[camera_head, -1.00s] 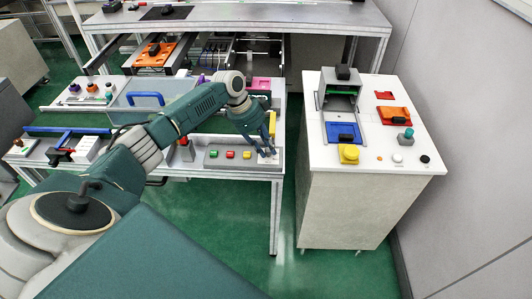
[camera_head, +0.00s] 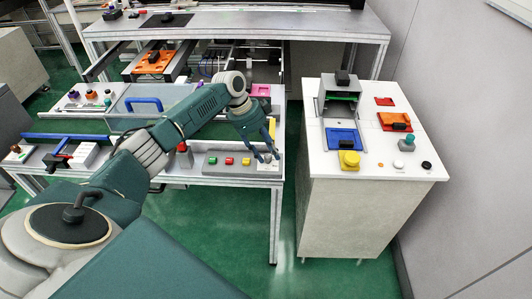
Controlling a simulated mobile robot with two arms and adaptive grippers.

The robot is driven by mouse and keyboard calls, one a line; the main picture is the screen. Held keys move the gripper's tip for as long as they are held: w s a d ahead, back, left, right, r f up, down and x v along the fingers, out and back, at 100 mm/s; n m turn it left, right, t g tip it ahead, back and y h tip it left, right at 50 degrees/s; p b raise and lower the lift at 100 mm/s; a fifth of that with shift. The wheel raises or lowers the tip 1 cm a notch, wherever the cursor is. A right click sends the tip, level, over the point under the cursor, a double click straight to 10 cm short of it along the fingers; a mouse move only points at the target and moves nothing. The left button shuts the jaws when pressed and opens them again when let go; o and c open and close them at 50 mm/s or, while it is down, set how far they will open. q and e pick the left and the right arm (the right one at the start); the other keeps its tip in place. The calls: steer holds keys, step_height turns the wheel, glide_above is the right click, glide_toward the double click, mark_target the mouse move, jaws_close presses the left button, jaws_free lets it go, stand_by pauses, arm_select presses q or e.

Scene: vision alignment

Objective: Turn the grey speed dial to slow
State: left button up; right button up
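My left arm reaches in from the left, and my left gripper (camera_head: 269,154) points down at the right end of the grey control panel (camera_head: 204,166). The grey speed dial is small and cannot be made out apart from the fingertips there. A pale label plate (camera_head: 268,167) shows just below the fingertips. I cannot tell whether the fingers touch the dial or how far apart they are. My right gripper is not in view.
Green (camera_head: 212,160), red (camera_head: 229,161) and yellow (camera_head: 246,162) buttons sit left of my gripper on the panel. A red emergency-type knob (camera_head: 182,147) stands farther left.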

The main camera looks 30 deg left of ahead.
arm_select(q)
steer(key=shift+s+f, duration=0.1)
steer(key=shift+f, duration=0.05)
steer(key=shift+a+r, duration=0.1)
steer(key=shift+r, duration=0.1)
steer(key=v, duration=1.1)
steer(key=shift+r, duration=0.35)
steer(key=shift+s+f, duration=0.1)
steer(key=shift+f, duration=0.05)
